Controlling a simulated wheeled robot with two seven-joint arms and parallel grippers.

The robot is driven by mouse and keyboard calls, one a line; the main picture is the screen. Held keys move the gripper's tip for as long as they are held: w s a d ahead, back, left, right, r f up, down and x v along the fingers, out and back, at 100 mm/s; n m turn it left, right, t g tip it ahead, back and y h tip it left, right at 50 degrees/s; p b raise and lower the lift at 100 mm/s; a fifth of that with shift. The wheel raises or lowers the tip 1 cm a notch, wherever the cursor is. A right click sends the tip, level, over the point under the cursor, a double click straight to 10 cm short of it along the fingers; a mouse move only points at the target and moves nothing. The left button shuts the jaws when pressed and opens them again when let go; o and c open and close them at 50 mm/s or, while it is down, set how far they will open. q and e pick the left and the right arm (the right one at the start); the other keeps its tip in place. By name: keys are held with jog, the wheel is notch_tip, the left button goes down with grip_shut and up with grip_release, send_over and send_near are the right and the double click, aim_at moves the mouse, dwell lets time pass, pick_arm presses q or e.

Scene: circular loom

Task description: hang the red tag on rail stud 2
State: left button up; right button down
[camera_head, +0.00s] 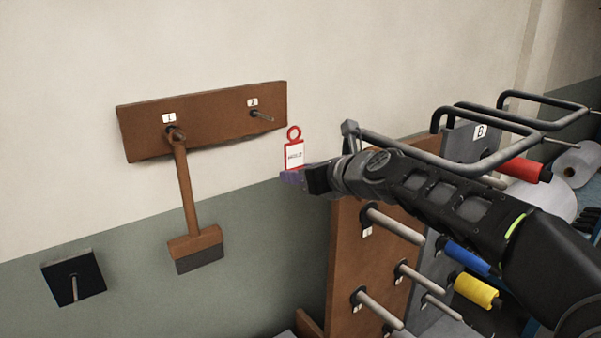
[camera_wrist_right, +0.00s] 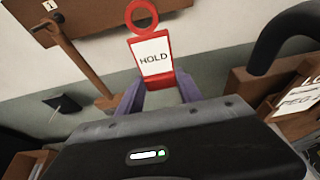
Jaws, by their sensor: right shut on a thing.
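The red tag (camera_head: 294,149) has a ring on top and a white label; it stands upright in my right gripper (camera_head: 292,176). In the right wrist view the tag (camera_wrist_right: 154,55) reads "HOLD" and its lower end is between the two purple fingers (camera_wrist_right: 158,92). The wooden rail (camera_head: 205,118) is on the wall. Rail stud 2 (camera_head: 262,116) sticks out at its right, under a "2" label, and is bare. The tag's ring is apart from the stud, to its right and lower in the head view. My left gripper is not in view.
A wooden brush (camera_head: 189,205) hangs from rail stud 1 (camera_head: 176,134). A dark plate with a peg (camera_head: 74,278) is on the wall at lower left. A peg board (camera_head: 345,255) and a black bar rack (camera_head: 450,165) stand at right. The wall between rail and peg board is clear.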

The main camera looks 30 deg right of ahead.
jog(key=shift+w, duration=0.1)
jog(key=w+a, duration=0.1)
jog(key=w, duration=0.5)
jog(key=shift+w, duration=0.2)
jog(key=shift+r, duration=0.1)
jog(key=shift+r+p, duration=0.15)
jog(key=shift+p, duration=0.4)
jog(key=shift+w, duration=0.2)
dwell(0.3)
jog(key=shift+w+a+p, duration=0.1)
jog(key=shift+w+p, duration=0.4)
jog(key=shift+w, duration=0.3)
jog(key=shift+w, duration=0.1)
dwell(0.4)
